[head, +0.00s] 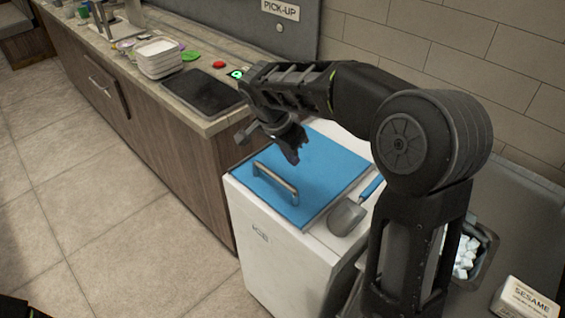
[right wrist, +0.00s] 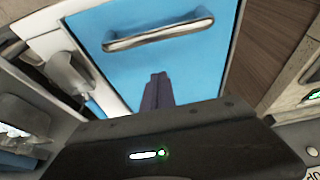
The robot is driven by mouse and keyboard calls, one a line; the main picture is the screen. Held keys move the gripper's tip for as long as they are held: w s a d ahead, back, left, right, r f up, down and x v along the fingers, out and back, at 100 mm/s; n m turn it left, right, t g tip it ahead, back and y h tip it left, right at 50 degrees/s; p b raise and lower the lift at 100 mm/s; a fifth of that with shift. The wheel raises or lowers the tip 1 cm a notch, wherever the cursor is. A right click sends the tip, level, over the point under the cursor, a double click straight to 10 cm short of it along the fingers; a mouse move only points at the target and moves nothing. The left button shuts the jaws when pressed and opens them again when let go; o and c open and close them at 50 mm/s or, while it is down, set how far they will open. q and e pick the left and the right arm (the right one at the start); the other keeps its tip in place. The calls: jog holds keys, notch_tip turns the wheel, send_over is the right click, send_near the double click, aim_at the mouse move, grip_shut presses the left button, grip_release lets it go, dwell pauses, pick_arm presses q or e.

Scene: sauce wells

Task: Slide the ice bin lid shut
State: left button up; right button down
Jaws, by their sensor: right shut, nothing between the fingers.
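The ice bin is a white cabinet (head: 282,258) with a flat blue lid (head: 325,165) on top. The lid has a metal bar handle (head: 275,182) near its front left edge. The lid covers the visible top of the bin; no opening shows beside it. My right gripper (head: 293,158) is above the lid, behind the handle, shut and empty. In the right wrist view its closed fingers (right wrist: 157,92) point over the blue lid toward the handle (right wrist: 158,34), apart from it in the picture. Whether the fingertips touch the lid cannot be told. My left gripper is not in view.
A metal scoop with a blue handle (head: 350,213) lies on the bin's right side. A wooden counter (head: 165,130) with a black mat (head: 203,92) and stacked white containers (head: 160,57) stands behind left. A well of white cubes (head: 467,258) and a SESAME label (head: 527,298) are at right.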

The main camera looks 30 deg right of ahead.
jog(key=v, duration=0.9)
jog(key=shift+a+r, duration=0.2)
jog(key=shift+a, duration=0.1)
jog(key=w+a+f+n+t+y, duration=0.35)
jog(key=w+a+f+n, duration=0.35)
jog(key=a, duration=0.3)
jog(key=s+a+f+n+y, duration=0.1)
jog(key=a+f+n+y, duration=0.1)
jog(key=a+f+n, duration=0.45)
jog(key=s+a+f+n+y, duration=0.15)
jog(key=a+f, duration=0.25)
jog(key=f, duration=0.6)
jog(key=s+f+m+g, duration=0.1)
jog(key=s+f+g, duration=0.1)
jog(key=s+f, duration=0.8)
jog(key=s+a+f+m+g+y+p, duration=0.1)
jog(key=s+f+g, duration=0.1)
jog(key=s+f, duration=0.8)
jog(key=s, duration=0.7)
jog(key=shift+a, duration=0.3)
